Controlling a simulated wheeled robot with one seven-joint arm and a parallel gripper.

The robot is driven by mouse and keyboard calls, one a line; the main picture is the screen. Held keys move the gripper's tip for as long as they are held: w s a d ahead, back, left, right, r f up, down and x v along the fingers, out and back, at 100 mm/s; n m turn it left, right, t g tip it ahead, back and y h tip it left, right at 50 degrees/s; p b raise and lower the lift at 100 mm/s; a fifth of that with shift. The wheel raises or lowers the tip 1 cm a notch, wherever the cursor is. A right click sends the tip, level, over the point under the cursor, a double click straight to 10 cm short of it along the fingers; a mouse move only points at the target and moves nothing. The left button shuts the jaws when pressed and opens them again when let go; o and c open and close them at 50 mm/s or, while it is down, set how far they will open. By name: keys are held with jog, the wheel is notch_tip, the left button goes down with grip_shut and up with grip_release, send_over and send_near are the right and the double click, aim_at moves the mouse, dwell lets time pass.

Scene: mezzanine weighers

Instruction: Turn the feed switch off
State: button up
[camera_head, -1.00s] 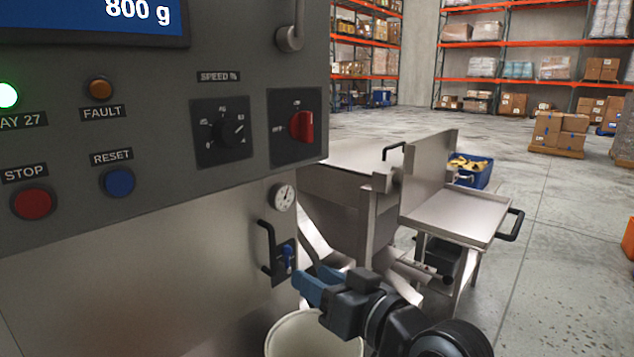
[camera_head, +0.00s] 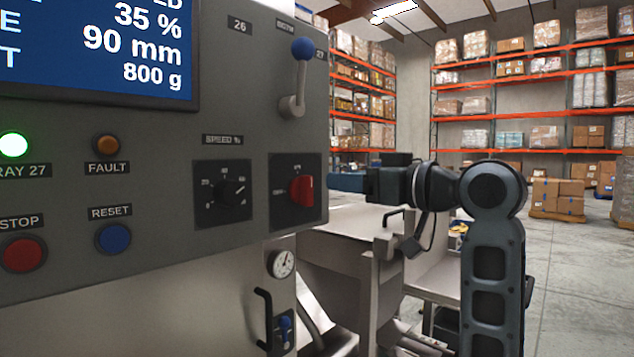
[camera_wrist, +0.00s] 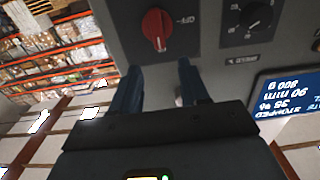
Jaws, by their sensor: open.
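The feed switch is taken to be the red rotary knob (camera_head: 302,191) on a dark square plate at the right end of the grey control panel. It has an OFF mark at its left and a mark above it. The knob (camera_wrist: 156,28) shows upside down in the wrist view, its grip long in the vertical direction with a pale mark at the lower end, away from OFF. My gripper (camera_head: 336,182) is just right of the knob in the head view, its blue fingers apart. In the wrist view my gripper (camera_wrist: 160,66) has its open fingertips short of the knob, not touching it.
Left of the switch is the black speed dial (camera_head: 222,193). A blue-balled lever (camera_head: 301,78) stands above. The blue reset button (camera_head: 113,238), red stop button (camera_head: 23,254) and display (camera_head: 100,45) are farther left. A steel hopper (camera_head: 345,245) lies below my gripper.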

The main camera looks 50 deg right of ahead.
aim_at(311, 178)
jog(key=w+p, duration=0.1)
jog(key=w, duration=0.6)
jog(key=shift+w+d, duration=0.15)
jog(key=shift+w, duration=0.2)
grip_shut()
